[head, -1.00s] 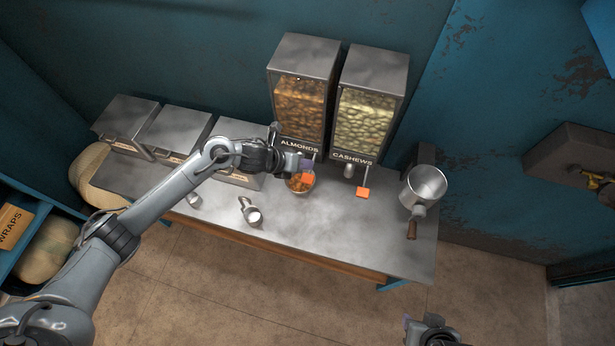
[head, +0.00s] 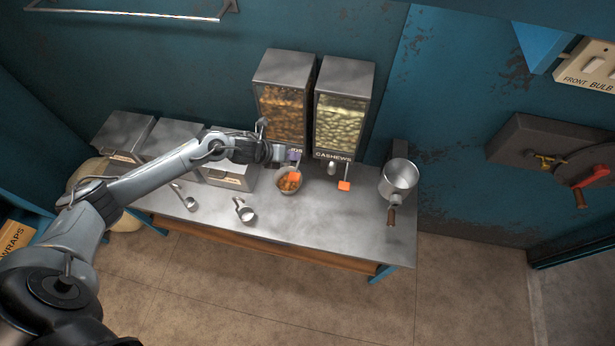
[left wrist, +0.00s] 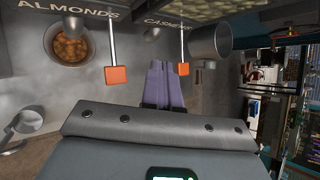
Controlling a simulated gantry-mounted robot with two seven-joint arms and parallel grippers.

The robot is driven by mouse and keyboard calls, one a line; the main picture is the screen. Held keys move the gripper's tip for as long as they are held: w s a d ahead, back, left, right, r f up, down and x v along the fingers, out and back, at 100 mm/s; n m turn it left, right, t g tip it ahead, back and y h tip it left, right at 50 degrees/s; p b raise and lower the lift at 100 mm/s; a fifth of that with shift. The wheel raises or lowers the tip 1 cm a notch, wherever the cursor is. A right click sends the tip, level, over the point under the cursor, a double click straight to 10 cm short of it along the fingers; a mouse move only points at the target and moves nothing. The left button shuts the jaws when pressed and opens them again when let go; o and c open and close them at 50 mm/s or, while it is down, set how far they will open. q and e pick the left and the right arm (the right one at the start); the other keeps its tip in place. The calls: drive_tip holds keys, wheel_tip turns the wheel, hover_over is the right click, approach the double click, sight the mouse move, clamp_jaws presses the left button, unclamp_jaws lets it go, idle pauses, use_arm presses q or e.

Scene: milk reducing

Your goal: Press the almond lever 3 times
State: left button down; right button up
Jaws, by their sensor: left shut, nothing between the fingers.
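The almond dispenser (head: 281,108), with brown nuts behind its window, stands on the counter against the wall. Its lever with an orange square paddle (head: 294,178) hangs at the front and shows in the left wrist view (left wrist: 115,75). My left gripper (head: 293,156) is at the dispenser's lower front, just above the paddle; its purple fingers (left wrist: 162,80) are shut and empty. In the left wrist view they appear to the right of the almond paddle; contact is not visible. A bowl of nuts (head: 280,185) sits under the dispenser. My right gripper is not in view.
The cashew dispenser (head: 342,125) stands just right, with its own orange paddle (head: 344,186). A metal pot-like vessel (head: 398,175) is at the counter's right end. Metal scoops (head: 244,211) and lidded bins lie left. The front middle of the counter is clear.

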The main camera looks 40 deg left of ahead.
use_arm(q)
drive_tip(key=shift+s+a+f, duration=0.15)
drive_tip(key=shift+s+a, duration=0.1)
drive_tip(key=shift+a, duration=0.05)
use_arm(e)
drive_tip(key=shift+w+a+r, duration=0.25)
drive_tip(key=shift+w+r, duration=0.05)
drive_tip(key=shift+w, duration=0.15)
use_arm(q)
drive_tip(key=shift+f, duration=0.1)
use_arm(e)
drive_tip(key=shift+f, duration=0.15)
use_arm(q)
drive_tip(key=b, duration=0.6)
hover_over(291, 177)
wheel_tip(291, 177, down, 8)
drive_tip(key=shift+r, duration=0.25)
drive_tip(key=shift+f+b, duration=0.35)
drive_tip(key=shift+f, duration=0.2)
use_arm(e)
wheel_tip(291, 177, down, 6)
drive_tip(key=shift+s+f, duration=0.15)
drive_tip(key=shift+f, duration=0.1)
